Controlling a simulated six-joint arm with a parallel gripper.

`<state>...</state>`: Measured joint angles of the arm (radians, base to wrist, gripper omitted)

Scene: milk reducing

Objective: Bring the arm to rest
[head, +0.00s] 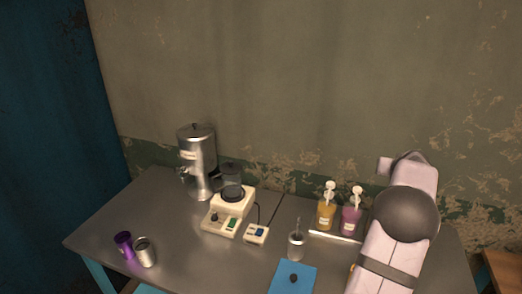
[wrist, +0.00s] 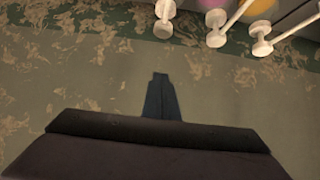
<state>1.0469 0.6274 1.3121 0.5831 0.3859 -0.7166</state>
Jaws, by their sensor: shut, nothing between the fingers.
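My arm (head: 390,235) rises at the right side of the table in the head view, bent with its grey joint in front of the wall. My gripper (wrist: 162,78) shows in the wrist view as dark fingers closed together with nothing between them. It is in the air and faces the peeling wall, apart from any object. In the head view the fingers cannot be made out.
The grey table (head: 175,240) holds a metal dispenser (head: 197,160), a cream blender-like machine (head: 228,212), a metal pot (head: 296,246), a blue mat (head: 300,268), a purple cup (head: 123,244), a silver cup (head: 145,252), a yellow bottle (head: 326,214) and a pink bottle (head: 350,219). White pump heads (wrist: 215,30) show near my gripper.

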